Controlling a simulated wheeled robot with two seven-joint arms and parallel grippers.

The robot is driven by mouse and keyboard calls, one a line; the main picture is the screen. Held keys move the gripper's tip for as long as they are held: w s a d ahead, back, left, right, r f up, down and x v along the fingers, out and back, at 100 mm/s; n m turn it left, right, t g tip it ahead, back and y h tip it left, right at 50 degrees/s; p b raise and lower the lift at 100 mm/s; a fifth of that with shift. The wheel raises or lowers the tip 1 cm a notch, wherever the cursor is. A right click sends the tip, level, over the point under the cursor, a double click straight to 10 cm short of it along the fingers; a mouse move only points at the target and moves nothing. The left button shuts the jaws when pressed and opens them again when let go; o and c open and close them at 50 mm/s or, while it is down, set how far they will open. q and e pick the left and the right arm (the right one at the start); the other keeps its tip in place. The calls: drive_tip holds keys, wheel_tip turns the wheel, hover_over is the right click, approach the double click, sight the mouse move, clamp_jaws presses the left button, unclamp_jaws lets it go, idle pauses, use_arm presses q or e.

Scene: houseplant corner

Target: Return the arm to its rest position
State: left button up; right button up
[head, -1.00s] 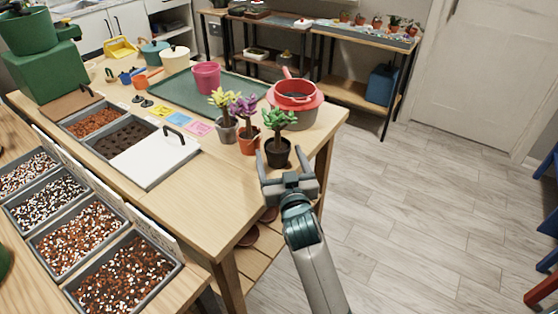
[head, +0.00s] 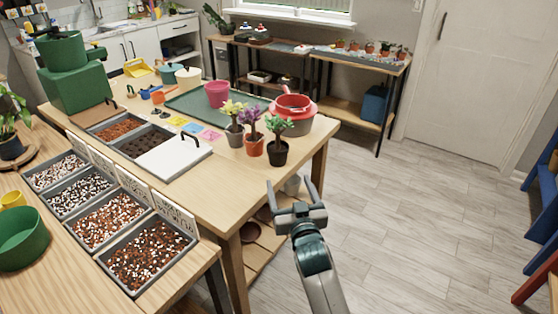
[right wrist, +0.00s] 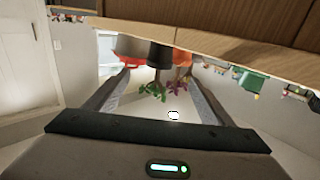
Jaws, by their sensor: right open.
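My right gripper (head: 291,190) is open and empty in the head view, in front of the table's right end and apart from the potted plants. Its two fingers also show in the right wrist view (right wrist: 150,90), with nothing between them at close range. A green plant in a black pot (head: 277,147) stands on the wooden table (head: 222,178) just beyond it. A purple plant in an orange pot (head: 253,145) and a yellow plant in a grey pot (head: 234,138) stand to its left. My left gripper is not in view.
A red sieve on a grey pot (head: 293,112) stands at the table's right end. A white lid (head: 174,160) lies partly over a soil tray. Several trays of substrate (head: 150,254) fill the nearer bench. The floor (head: 420,220) to the right is clear.

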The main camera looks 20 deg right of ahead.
drive_tip(key=shift+f, duration=0.1)
drive_tip(key=s+d+f+g, duration=0.2)
drive_tip(key=s+f+g, duration=0.5)
drive_tip(key=s+f, duration=0.95)
drive_tip(key=s+f+n+g+y, duration=0.15)
drive_tip(key=s+g, duration=0.25)
drive_tip(key=s, duration=0.9)
drive_tip(key=s+f+n+g, duration=0.1)
drive_tip(key=s+f+g, duration=0.2)
drive_tip(key=s, duration=1)
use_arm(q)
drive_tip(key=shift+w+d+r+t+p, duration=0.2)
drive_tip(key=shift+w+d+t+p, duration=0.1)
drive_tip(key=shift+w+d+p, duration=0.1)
use_arm(e)
drive_tip(key=a+f, duration=0.2)
drive_tip(key=f, duration=1.4)
drive_tip(key=w+a+f+t+y, duration=0.1)
drive_tip(key=a+f, duration=0.1)
drive_tip(key=f, duration=1.5)
drive_tip(key=shift+w+a+f+n, duration=0.2)
drive_tip(key=shift+w+f+n, duration=0.05)
drive_tip(key=shift+n, duration=0.2)
